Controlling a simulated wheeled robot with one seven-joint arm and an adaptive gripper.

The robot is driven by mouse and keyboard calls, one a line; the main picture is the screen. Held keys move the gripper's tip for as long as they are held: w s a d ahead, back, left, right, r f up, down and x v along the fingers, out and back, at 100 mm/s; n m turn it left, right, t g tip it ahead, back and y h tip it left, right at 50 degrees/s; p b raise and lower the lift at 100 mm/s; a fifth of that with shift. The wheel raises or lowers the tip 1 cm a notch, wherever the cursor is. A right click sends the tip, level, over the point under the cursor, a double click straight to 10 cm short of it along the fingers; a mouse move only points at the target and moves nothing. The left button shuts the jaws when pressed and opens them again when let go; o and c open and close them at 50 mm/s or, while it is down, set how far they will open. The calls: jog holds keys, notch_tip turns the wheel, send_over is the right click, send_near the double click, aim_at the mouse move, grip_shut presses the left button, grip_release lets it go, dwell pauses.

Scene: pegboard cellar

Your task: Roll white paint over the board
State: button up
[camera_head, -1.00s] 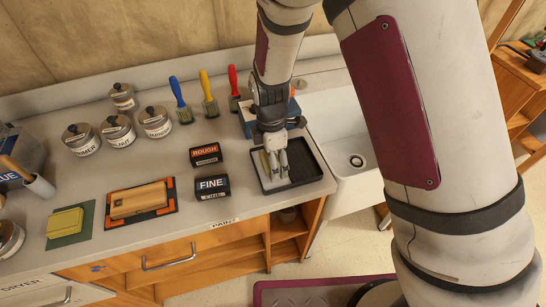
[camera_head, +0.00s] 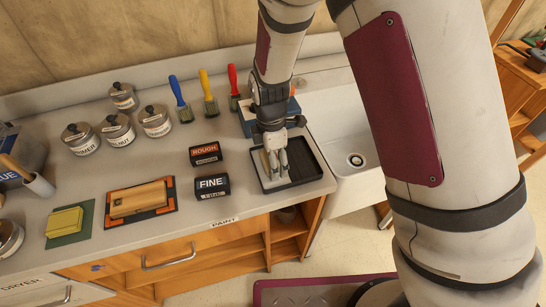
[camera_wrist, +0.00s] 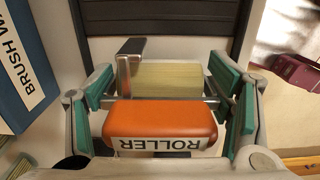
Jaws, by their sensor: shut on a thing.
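My gripper (camera_head: 275,158) points down over the black paint tray (camera_head: 315,184). In the wrist view my gripper (camera_wrist: 167,105) is shut on the roller's orange handle (camera_wrist: 165,121), labelled ROLLER, with green-lined fingers on both sides. The pale yellowish roller sleeve (camera_wrist: 168,79) lies just beyond the handle, over or in the tray (camera_wrist: 155,22); contact with the tray floor cannot be told. The wooden board (camera_head: 138,199) lies flat on a black mat with orange corners (camera_head: 113,219), left of the tray. No white shows on the board.
A blue box labelled BRUSH W... (camera_wrist: 22,60) stands beside the tray. FINE (camera_head: 212,186) and ROUGH (camera_head: 205,153) blocks stand between board and tray. Lidded cans (camera_head: 117,130) and three brushes (camera_head: 208,96) stand behind. A sink (camera_head: 345,150) is at right, a yellow sponge (camera_head: 65,221) at left.

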jog(key=shift+r+p, duration=1.15)
jog(key=shift+r, duration=2.3)
